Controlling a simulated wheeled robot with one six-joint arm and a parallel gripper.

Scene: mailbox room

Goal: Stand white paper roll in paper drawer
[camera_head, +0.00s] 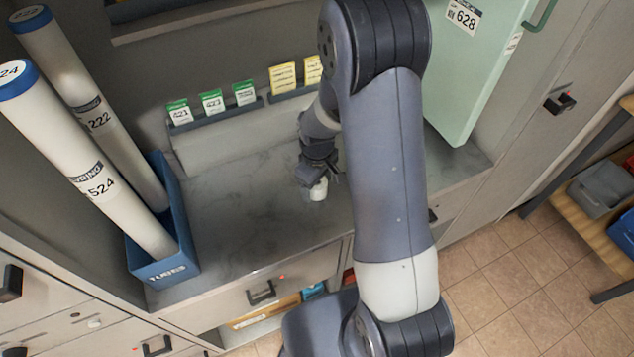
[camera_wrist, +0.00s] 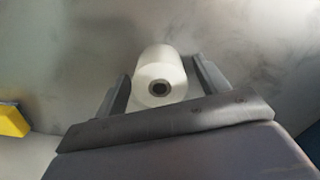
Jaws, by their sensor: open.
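The white paper roll (camera_head: 318,189) stands on the grey counter in the head view, partly hidden by my gripper. In the wrist view the roll (camera_wrist: 160,82) lies between my two fingers, its dark core hole facing the camera. My gripper (camera_head: 318,180) is open around the roll, with a finger on each side; whether either finger touches it I cannot tell. A closed drawer (camera_head: 240,295) with a dark handle is below the counter. Whether it is the paper drawer I cannot tell from the frames.
A blue bin (camera_head: 165,270) holding two tall tubes stands at the counter's left. Green and yellow cards (camera_head: 243,93) stand in holders at the back. An open pale green door (camera_head: 475,80) is at the right. The counter left of my gripper is clear.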

